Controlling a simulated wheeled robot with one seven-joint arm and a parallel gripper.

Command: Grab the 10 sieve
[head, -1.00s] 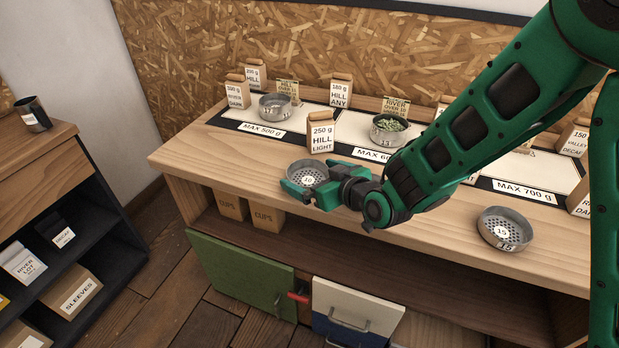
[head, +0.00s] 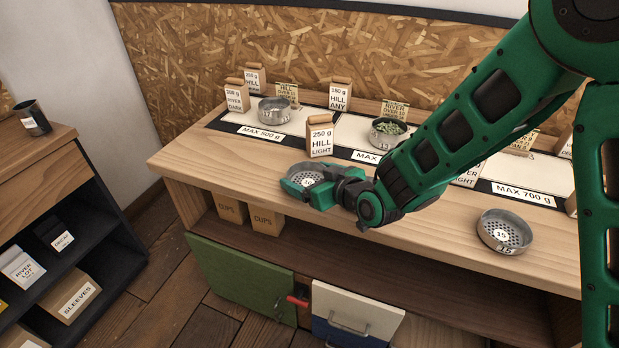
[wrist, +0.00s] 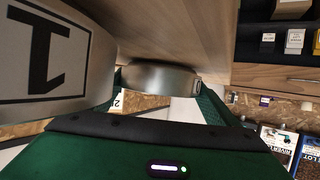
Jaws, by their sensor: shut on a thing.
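The sieve with a round label that looks like 10 (head: 307,181) is a shallow grey metal pan with a perforated floor, near the front edge of the wooden counter (head: 415,212). My gripper (head: 308,187) is shut on it, with green fingers at its sides. In the wrist view a curved metal wall of the sieve (wrist: 160,78) shows between the fingers. I cannot tell whether it still touches the counter. The sieve marked 15 (head: 504,231) sits at the counter's front right. Another marked 13 (head: 388,131) holds green beans, and one marked 7 (head: 274,110) stands empty at the back left.
A 250 g HILL LIGHT bag (head: 320,141) stands just behind my gripper. More bags, such as HILL ANY (head: 340,95), line the back. Two CUPS boxes (head: 266,219) sit on the shelf below. The counter is free between my gripper and its left end.

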